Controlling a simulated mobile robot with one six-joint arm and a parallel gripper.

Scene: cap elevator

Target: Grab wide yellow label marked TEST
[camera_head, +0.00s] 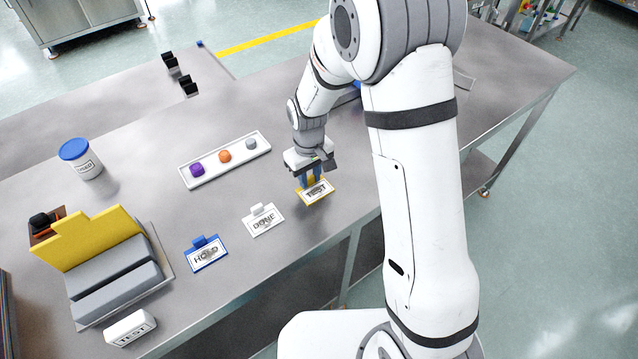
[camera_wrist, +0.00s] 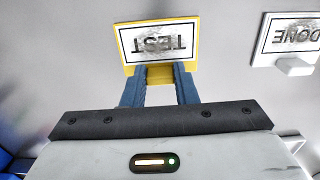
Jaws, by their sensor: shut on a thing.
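The wide yellow label marked TEST (camera_head: 316,191) is near the front edge of the metal table, right of the other labels. In the wrist view the yellow label (camera_wrist: 158,44) shows upside down, its yellow grip tab between my blue fingertips. My gripper (camera_head: 311,177) is shut on that tab from above; it also shows in the wrist view (camera_wrist: 160,78). I cannot tell whether the label touches the table. A white label marked DONE (camera_head: 263,220) lies to its left, and a blue label marked HOLD (camera_head: 206,254) lies further left.
A white tray (camera_head: 184,172) with purple, orange and grey pieces lies behind the labels. A white block marked TEST (camera_head: 130,328) is at the front left, near a yellow and grey stand (camera_head: 113,277). A blue-lidded jar (camera_head: 82,160) stands at the left.

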